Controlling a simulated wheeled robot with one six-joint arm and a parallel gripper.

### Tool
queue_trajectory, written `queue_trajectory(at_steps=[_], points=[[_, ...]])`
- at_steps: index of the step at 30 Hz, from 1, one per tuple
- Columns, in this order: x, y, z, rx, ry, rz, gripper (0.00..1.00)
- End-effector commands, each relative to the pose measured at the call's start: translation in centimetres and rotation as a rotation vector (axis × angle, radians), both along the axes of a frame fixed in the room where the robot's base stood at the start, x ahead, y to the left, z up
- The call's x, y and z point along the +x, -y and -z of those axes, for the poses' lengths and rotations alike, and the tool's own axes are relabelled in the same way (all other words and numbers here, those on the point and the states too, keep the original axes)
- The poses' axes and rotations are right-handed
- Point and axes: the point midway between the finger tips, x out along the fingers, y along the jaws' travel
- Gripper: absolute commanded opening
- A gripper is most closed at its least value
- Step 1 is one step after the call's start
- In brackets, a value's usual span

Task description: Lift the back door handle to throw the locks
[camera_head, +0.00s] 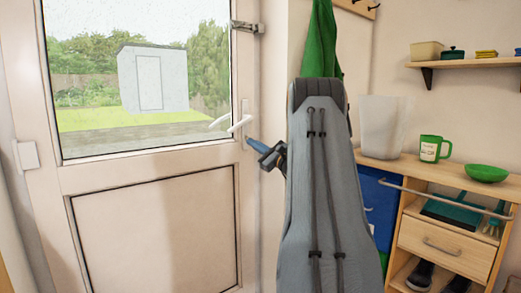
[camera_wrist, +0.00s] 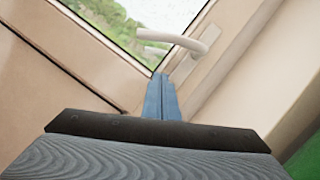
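The white back door (camera_head: 150,185) has a large glass pane in its upper half and stands closed against its frame, as far as I can see. Its white lever handle (camera_head: 239,124) sits at the door's right edge and points left. The handle (camera_wrist: 190,42) also shows in the upper middle of the wrist view, with a second lever visible through the glass. My gripper (camera_head: 252,142) has blue fingers, just below and right of the handle. In the wrist view my gripper (camera_wrist: 161,78) has its fingers together, with nothing between them. The tips look apart from the lever.
A green cloth (camera_head: 319,40) hangs behind my arm on the right. A wooden cabinet (camera_head: 447,235) with a rail stands further right, holding a green mug (camera_head: 430,149), a green bowl (camera_head: 487,173) and a pale bin (camera_head: 383,125). A metal closer (camera_head: 247,27) sits at the door's top right.

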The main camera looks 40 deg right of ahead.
Motion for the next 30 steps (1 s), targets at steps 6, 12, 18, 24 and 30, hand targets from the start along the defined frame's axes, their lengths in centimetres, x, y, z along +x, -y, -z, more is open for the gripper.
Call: queue_trajectory(at_steps=[6,12,18,24,30], points=[[2.8,-0.8,-1.9,-0.002,0.0,-0.002,0.0],[2.7,-1.9,-3.7,0.0,-0.001,0.0,0.0],[2.7,-2.1,-4.1,0.0,-0.002,0.0,0.0],[2.7,-2.1,-4.2,0.0,-0.002,0.0,0.0],[2.4,-1.7,-4.2,0.009,0.0,0.006,0.0]])
